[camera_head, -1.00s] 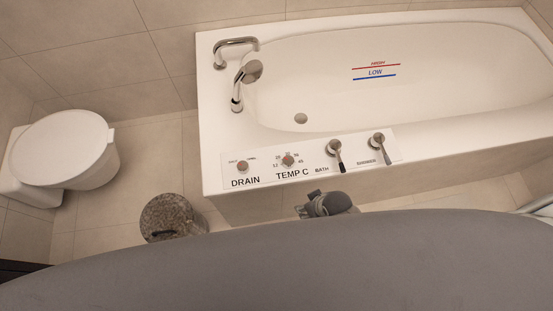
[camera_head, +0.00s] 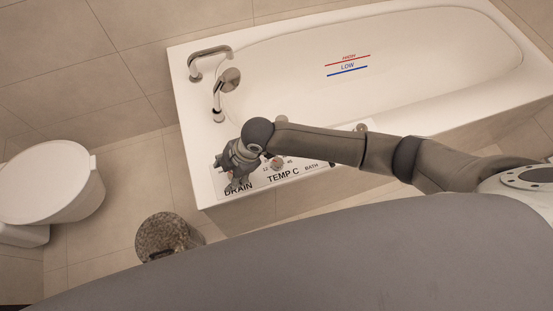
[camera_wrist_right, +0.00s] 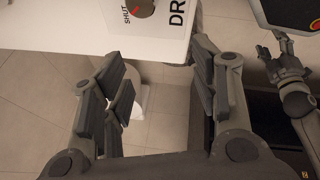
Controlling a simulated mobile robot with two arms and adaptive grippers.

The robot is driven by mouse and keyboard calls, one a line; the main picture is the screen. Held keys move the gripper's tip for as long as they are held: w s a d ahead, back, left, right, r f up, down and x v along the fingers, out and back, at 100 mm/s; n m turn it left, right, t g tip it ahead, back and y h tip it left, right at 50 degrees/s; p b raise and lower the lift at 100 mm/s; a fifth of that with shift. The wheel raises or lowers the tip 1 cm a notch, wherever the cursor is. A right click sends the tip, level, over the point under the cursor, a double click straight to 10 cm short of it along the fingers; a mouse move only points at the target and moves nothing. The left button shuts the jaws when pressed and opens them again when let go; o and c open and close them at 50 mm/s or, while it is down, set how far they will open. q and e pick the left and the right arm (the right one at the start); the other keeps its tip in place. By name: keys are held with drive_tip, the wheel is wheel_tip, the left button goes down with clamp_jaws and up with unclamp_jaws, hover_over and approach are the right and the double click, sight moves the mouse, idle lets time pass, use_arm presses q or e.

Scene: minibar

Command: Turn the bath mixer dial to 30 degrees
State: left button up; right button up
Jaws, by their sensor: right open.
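The temperature dial (camera_head: 277,162), a small round knob marked TEMP C, sits on the white panel (camera_head: 290,180) on the bathtub's front rim. My right gripper (camera_head: 236,178) is over the panel's left end, left of this dial and apart from it, covering the drain knob in the head view. In the right wrist view its fingers (camera_wrist_right: 158,70) are spread with nothing held. The drain knob (camera_wrist_right: 145,8) shows there beyond the fingertips. Another gripper (camera_wrist_right: 280,65), seemingly my left, shows at the right; its opening is unclear.
The bathtub (camera_head: 430,60) has a spout (camera_head: 210,55) and a shower head (camera_head: 231,78) behind the panel's left end. A stone-look bin (camera_head: 168,235) and a toilet (camera_head: 55,185) stand left. Tiled floor (camera_head: 135,195) is free between them and the tub.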

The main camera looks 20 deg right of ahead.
sight(278, 162)
drive_tip(key=w+d+r+n+g+h, duration=0.1)
drive_tip(key=w+d+n+h, duration=0.15)
drive_tip(key=d, duration=0.55)
drive_tip(key=w+d+r+n+h, duration=0.1)
drive_tip(key=d+n+h, duration=0.1)
drive_tip(key=d+n, duration=0.35)
drive_tip(key=shift+m, duration=0.8)
drive_tip(key=f, duration=0.3)
drive_tip(key=d+f, duration=0.1)
drive_tip(key=f, duration=0.7)
drive_tip(key=shift+w+d, duration=0.15)
drive_tip(key=shift+d, duration=0.05)
drive_tip(key=c, duration=1.1)
